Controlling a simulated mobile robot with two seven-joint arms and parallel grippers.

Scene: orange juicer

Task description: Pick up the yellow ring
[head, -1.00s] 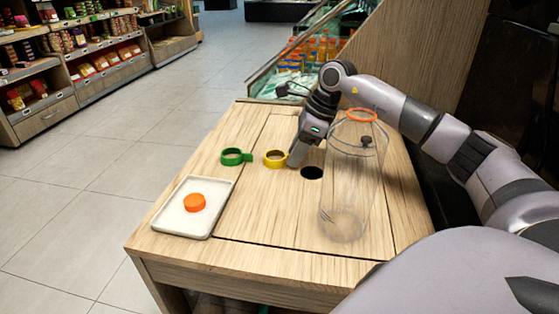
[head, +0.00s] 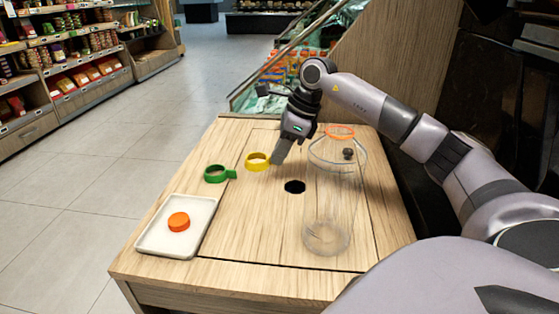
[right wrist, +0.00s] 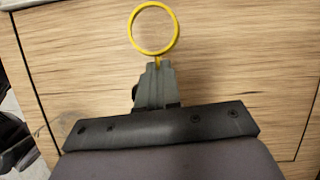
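The yellow ring (head: 257,161) is at the back middle of the wooden table, its short handle toward my right gripper (head: 278,160). In the right wrist view the yellow ring (right wrist: 155,29) stands out beyond the fingertips (right wrist: 156,66), which are closed together on its handle. The ring appears held slightly above the table top. My left gripper is in neither view.
A green ring (head: 216,174) with a handle lies left of the yellow one. A white tray (head: 150,240) holds an orange cap (head: 179,222). A clear jar (head: 327,235) with an orange rim stands right of a dark hole (head: 295,187).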

